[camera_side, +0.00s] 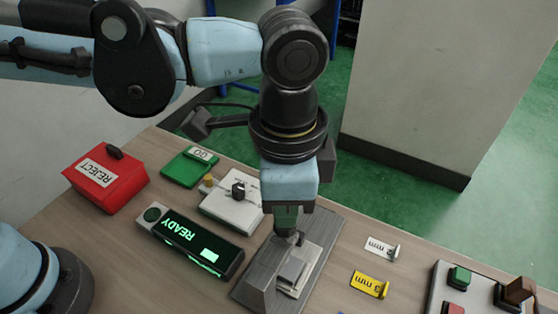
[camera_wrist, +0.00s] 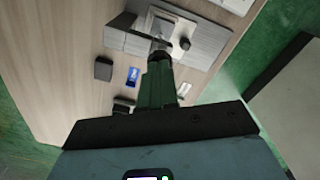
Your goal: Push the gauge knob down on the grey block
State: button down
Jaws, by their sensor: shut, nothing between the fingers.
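The grey block (camera_side: 259,288) stands on the table below my gripper, with a lighter metal piece (camera_side: 293,270) on it. In the wrist view the grey block (camera_wrist: 205,42) is at the top, and a small dark round knob (camera_wrist: 184,43) shows on it. My gripper (camera_side: 288,234) points down over the far part of the block, its fingers shut and empty. The fingertips (camera_wrist: 160,56) appear close to the block in the wrist view. They hide part of it, and I cannot tell whether they touch the knob.
A READY display box (camera_side: 190,240), a white box with a dark knob (camera_side: 232,210), a green GO box (camera_side: 188,167) and a red REJECT box (camera_side: 107,182) lie left. Yellow (camera_side: 369,285) and white (camera_side: 381,249) mm tags and a button panel (camera_side: 475,290) lie right.

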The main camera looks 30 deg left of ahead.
jog(key=shift+f, duration=0.9)
dwell(0.5)
notch_tip(320, 180, up, 10)
dwell(1.4)
jog(key=w+a+f+n+t+h, duration=0.1)
jog(key=w+a+f+n, duration=0.15)
jog(key=a, duration=0.45)
jog(key=w+a+f+n+t+h, duration=0.1)
jog(key=w+a+n+t, duration=0.15)
jog(key=a, duration=0.55)
jog(key=a+f+n+t+y, duration=0.1)
jog(key=a+f+n+t, duration=0.1)
jog(key=a, duration=0.6)
jog(key=s+a+f+n+t+y, duration=0.1)
jog(key=a+f+n, duration=0.3)
jog(key=a, duration=0.4)
jog(key=shift+f+n+t, duration=0.35)
jog(key=shift+n, duration=0.15)
